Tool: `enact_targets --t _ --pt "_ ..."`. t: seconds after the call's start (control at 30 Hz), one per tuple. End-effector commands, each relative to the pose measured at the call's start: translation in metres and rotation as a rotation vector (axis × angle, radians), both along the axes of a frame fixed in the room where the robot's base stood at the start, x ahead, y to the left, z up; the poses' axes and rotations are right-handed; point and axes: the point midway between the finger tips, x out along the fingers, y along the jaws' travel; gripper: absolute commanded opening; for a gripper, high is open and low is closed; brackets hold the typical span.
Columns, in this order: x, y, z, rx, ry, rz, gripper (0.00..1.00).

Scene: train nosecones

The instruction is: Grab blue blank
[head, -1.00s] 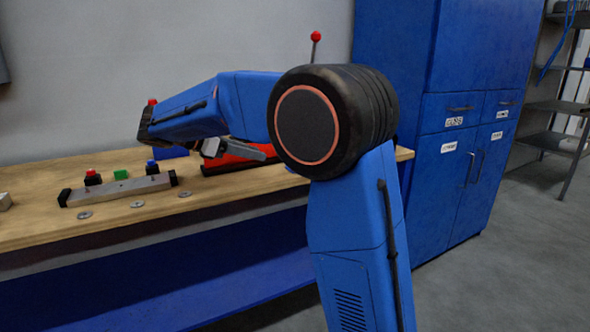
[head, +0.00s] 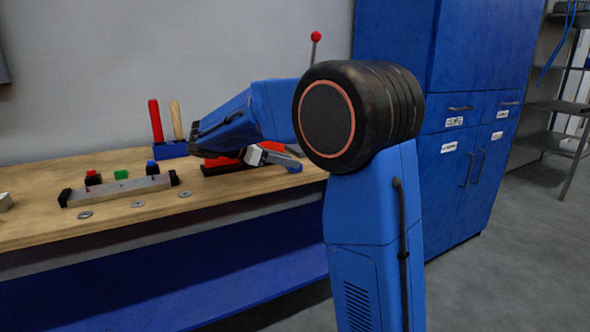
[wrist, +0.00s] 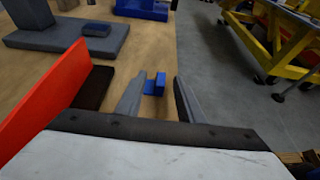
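A small blue blank (wrist: 159,84) with an upright part and a low flat part shows on the wooden bench in the wrist view. It appears in the gap between the two grey fingers of my gripper (wrist: 155,98), toward their tips. The fingers are apart, and I cannot tell whether either touches the blank. In the head view my gripper (head: 285,162) is low over the right end of the bench, beside the red fixture.
A red fixture (wrist: 42,95) stands close left of my gripper. The bench edge and grey floor are on the right. Red, green and blue buttons stand behind a metal bar (head: 118,190) at left.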

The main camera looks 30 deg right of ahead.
Motion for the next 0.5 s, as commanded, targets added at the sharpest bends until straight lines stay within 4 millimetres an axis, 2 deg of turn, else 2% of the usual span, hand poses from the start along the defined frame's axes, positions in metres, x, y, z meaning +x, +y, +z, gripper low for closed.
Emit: enact_targets --t 0.17,0.4,0.5 --pt "-0.001 -0.010 -0.004 0.000 0.000 -0.001 0.34" --pt "-0.004 -0.040 -0.016 0.000 0.001 -0.003 0.34" --pt "-0.004 -0.047 -0.019 0.000 0.000 0.000 0.34"
